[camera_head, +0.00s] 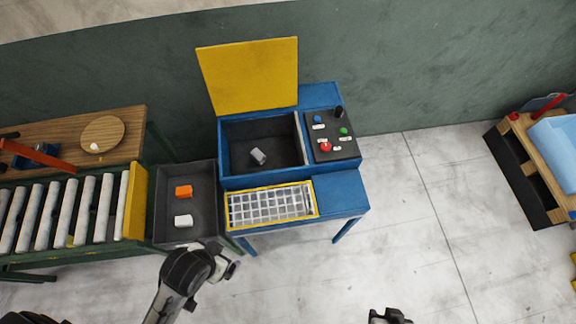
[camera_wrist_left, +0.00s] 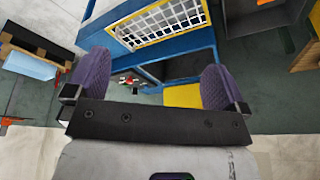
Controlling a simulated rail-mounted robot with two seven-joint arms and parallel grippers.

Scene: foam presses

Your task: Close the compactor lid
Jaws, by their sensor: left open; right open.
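The blue compactor (camera_head: 345,190) stands against the wall. Its yellow lid (camera_head: 252,76) stands up, open, at the back edge of the dark bin (camera_head: 285,135). A small grey piece (camera_head: 258,156) lies inside the bin. In the left wrist view, the lid (camera_wrist_left: 183,96) and bin (camera_wrist_left: 180,67) show beyond my left gripper (camera_wrist_left: 157,76). Its purple fingers are wide apart with nothing between them. In the head view my left arm is low, in front of the grey tray, apart from the lid. My right gripper (camera_head: 390,316) is at the bottom edge, partly cut off, away from the compactor.
A control panel (camera_head: 331,136) with coloured buttons is right of the bin. A yellow-framed grille (camera_head: 271,205) is in front. Left are a grey tray (camera_head: 168,227) with an orange and a white block, and a roller conveyor (camera_head: 65,215).

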